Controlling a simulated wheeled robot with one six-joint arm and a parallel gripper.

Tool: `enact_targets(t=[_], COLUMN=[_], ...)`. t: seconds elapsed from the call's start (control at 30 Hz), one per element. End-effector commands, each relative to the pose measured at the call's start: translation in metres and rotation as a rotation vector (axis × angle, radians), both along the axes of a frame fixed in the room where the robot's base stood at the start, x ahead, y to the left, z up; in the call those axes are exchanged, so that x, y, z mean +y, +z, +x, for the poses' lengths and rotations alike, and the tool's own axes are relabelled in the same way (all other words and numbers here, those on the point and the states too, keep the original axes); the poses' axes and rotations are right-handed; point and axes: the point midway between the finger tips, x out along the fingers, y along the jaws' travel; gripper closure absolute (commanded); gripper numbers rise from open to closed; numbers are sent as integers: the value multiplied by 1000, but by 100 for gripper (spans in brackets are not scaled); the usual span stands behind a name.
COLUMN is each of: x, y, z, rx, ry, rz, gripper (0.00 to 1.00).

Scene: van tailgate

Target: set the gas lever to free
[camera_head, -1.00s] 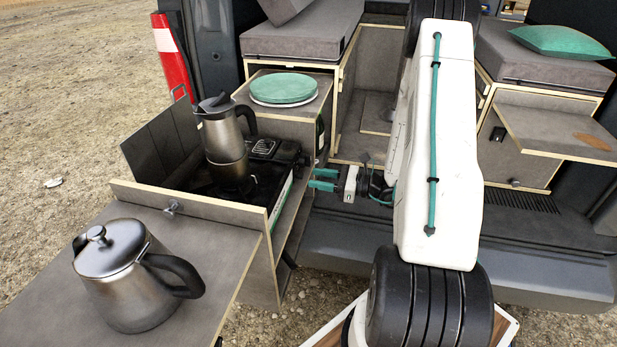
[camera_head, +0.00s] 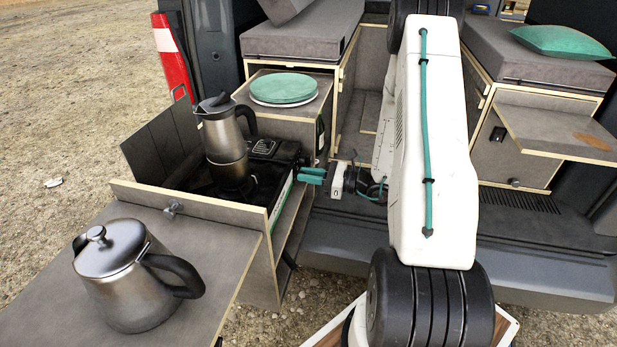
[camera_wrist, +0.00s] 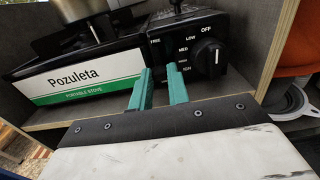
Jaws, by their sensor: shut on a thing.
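The portable stove (camera_head: 262,177) sits in the pull-out box at the van's tailgate. In the wrist view its front (camera_wrist: 80,78) reads "Pozuleta", with a black control panel at right. The round knob (camera_wrist: 211,57) has its white mark near OFF. A "FREE" label shows on the panel left of the knob, above my fingertips. My gripper (camera_wrist: 160,72) has its two green fingers at the panel, left of the knob, shut on the gas lever, which they largely hide. In the head view my gripper (camera_head: 311,175) reaches the stove's right end from the right.
A moka-style pot (camera_head: 224,135) stands on the stove. A steel kettle (camera_head: 120,275) stands on the front board. A green-topped round stool or lid (camera_head: 284,88) lies behind. The box walls lie close around the stove.

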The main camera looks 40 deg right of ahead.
Motion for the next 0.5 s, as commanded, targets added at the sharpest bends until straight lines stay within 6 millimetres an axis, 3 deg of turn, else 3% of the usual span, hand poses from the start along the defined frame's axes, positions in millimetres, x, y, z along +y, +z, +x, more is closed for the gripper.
enact_targets(t=[0.2, 0.47, 0.5], x=[-1, -1, -1], y=[25, 26, 26], z=[0, 0, 0], rx=[-3, -5, -5], ry=[-2, -2, -2], rz=[-1, 0, 0], gripper=[100, 100, 72])
